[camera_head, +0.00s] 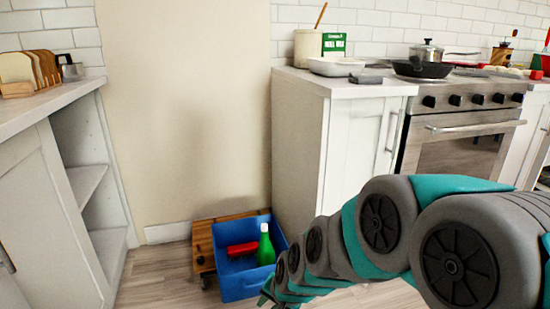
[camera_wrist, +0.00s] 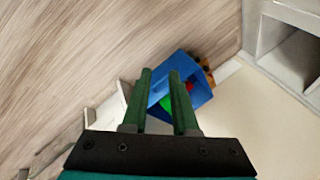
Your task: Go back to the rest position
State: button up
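My gripper (camera_wrist: 160,82) shows in the wrist view with its two green fingers apart and nothing between them. It points toward a blue bin (camera_wrist: 197,92) on the floor, which shows beyond the fingertips. The blue bin (camera_head: 240,283) holds a green bottle (camera_head: 265,250), standing upright, and a red item (camera_head: 242,249). The wrist view also shows part of the green bottle (camera_wrist: 166,103) and the red item (camera_wrist: 189,87).
The bin stands against a wooden board or cart (camera_head: 203,243) by the wall. Open corner shelving (camera_head: 88,178) is at left, with a counter above. A white cabinet (camera_head: 345,145) and a stove (camera_head: 465,130) with a pan (camera_head: 422,69) are at right. Wood floor is clear at left.

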jog(key=s+d+r+n+g+h+p, duration=0.1)
jog(key=s+d+r+g, duration=0.1)
jog(key=s+d, duration=0.3)
jog(key=s+d+r+n+g+h+p, duration=0.1)
jog(key=s+d+r, duration=0.4)
jog(key=s, duration=0.7)
jog(key=s+d+r+n+g+h+p, duration=0.1)
jog(key=s+d+r+n+g, duration=0.2)
jog(key=s+d, duration=0.3)
jog(key=s, duration=0.2)
jog(key=shift+s+d+r+h, duration=0.2)
jog(key=shift+s+r+h, duration=0.1)
